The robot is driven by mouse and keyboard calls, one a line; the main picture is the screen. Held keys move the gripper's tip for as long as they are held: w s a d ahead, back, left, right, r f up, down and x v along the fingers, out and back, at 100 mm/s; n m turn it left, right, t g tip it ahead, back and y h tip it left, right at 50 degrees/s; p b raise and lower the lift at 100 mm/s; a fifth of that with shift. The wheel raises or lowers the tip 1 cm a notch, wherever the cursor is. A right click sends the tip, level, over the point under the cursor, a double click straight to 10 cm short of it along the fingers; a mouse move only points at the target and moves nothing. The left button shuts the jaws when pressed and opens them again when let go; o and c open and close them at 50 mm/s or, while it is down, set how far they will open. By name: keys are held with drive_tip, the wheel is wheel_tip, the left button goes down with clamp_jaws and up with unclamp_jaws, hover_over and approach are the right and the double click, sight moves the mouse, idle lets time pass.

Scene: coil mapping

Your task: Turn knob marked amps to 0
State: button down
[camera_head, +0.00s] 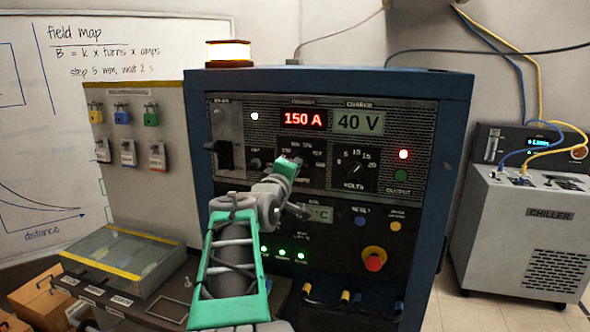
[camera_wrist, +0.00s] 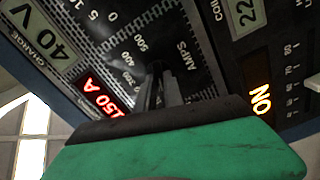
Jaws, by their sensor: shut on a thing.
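The amps dial (camera_wrist: 128,62), with its printed scale and AMPS label, is on the dark front panel in the wrist view. My gripper (camera_wrist: 160,88) reaches to the dial's centre and its fingers are shut on the amps knob, which they mostly hide; the pointer cannot be read. In the head view my gripper (camera_head: 288,167) covers most of the same dial, left of the volts knob (camera_head: 354,173). The red display (camera_head: 303,120) reads 150 A.
The charge display (camera_head: 360,122) reads 40 V. A red emergency button (camera_head: 374,258) sits low on the panel, with blue and yellow buttons above it. A black switch (camera_head: 224,154) is at the left. Padlocks hang on a board (camera_head: 135,182) beside the cabinet.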

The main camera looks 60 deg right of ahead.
drive_tip(key=shift+n, duration=1.6)
drive_tip(key=c, duration=1.5)
unclamp_jaws()
drive_tip(key=shift+o, duration=0.2)
drive_tip(key=s+a+b, duration=0.1)
drive_tip(key=a, duration=0.6)
drive_tip(key=shift+a, duration=0.4)
drive_tip(key=shift+s, duration=0.1)
